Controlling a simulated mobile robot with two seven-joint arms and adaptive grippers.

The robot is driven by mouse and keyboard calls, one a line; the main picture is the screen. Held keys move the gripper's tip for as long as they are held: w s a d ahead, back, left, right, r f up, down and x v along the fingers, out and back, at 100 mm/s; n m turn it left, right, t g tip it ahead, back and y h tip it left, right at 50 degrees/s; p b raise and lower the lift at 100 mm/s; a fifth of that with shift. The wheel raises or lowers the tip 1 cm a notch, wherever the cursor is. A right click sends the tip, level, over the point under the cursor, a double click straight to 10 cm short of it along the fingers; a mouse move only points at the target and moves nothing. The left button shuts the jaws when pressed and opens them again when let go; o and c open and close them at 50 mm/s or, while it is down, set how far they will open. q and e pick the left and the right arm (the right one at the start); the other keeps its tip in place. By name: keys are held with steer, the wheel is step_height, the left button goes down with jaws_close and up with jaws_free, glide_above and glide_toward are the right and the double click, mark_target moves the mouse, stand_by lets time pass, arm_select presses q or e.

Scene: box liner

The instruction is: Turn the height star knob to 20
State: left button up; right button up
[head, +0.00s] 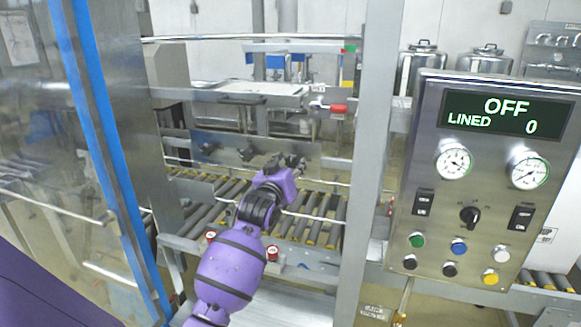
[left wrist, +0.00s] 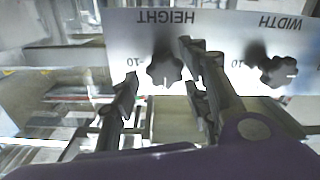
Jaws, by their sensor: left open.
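In the left wrist view the plate (left wrist: 215,25) appears upside down, with HEIGHT and WIDTH printed on it. The dark height star knob (left wrist: 164,70) has a pale mark at its lower edge in this picture; a 10 shows to its left. My left gripper (left wrist: 159,63) is open, with one finger to each side of this knob in the picture. I cannot tell whether the fingers touch it. In the head view my left gripper (head: 297,162) is at the right part of the plate (head: 228,143), and the height knob cannot be made out there.
Roller conveyor (head: 325,215) lies below the plate. A metal post (head: 372,150) stands to the right, then a control panel (head: 480,190) reading OFF, LINED 0. A glass door (head: 40,130) is left.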

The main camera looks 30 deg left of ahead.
arm_select(q)
steer(key=shift+c, duration=0.4)
steer(key=c, duration=0.9)
steer(key=shift+c, duration=0.2)
